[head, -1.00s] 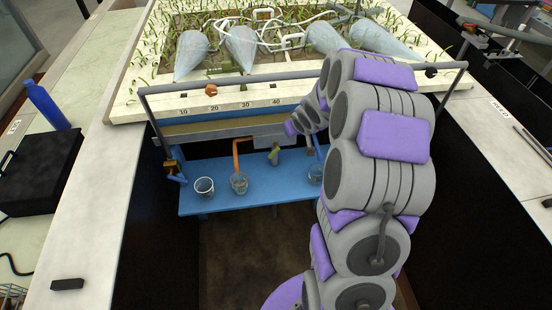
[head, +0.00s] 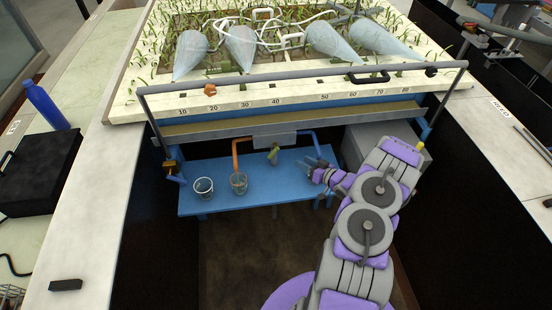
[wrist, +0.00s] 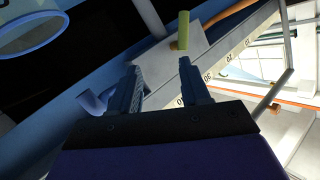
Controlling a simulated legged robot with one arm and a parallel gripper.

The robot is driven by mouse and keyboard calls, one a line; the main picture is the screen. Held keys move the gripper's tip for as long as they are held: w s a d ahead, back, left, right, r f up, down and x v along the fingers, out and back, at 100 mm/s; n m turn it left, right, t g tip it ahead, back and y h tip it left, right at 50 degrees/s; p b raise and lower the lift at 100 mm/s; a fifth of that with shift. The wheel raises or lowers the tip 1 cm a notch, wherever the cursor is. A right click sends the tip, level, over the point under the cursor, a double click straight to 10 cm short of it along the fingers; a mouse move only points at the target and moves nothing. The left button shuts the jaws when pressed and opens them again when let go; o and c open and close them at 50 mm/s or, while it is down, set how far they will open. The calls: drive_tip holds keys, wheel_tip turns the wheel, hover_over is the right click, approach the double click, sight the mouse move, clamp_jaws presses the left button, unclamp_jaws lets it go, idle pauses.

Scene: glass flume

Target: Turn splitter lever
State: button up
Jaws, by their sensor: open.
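The splitter lever has a green handle (head: 273,155) and stands below a grey box under the flume, between an orange pipe and a blue pipe. In the wrist view the green handle (wrist: 183,30) is just past the tip of the right finger, apart from it. My gripper (head: 309,168) is right of the lever in the head view, above the blue shelf. In the wrist view my gripper (wrist: 158,67) is open, with nothing between its fingers.
Two glass beakers (head: 203,188) (head: 239,184) stand on the blue shelf (head: 222,206). An orange pipe (head: 235,155) comes down over one beaker. A grey box (head: 365,143) stands at the right.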

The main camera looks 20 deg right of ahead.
sight(273, 151)
drive_tip(key=s+a+f+m+t+y, duration=0.1)
drive_tip(key=s+a+f+t+y, duration=0.15)
drive_tip(key=s, duration=0.35)
drive_tip(key=d+f+b+x, duration=0.1)
drive_tip(key=b+x, duration=0.3)
drive_tip(key=x, duration=1.2)
drive_tip(key=shift+w+f+h, duration=0.35)
drive_tip(key=shift+w+h, duration=0.1)
drive_tip(key=shift+w, duration=0.2)
drive_tip(key=shift+a+g, duration=0.1)
drive_tip(key=shift+g, duration=0.15)
drive_tip(key=shift+c, duration=0.3)
clamp_jaws()
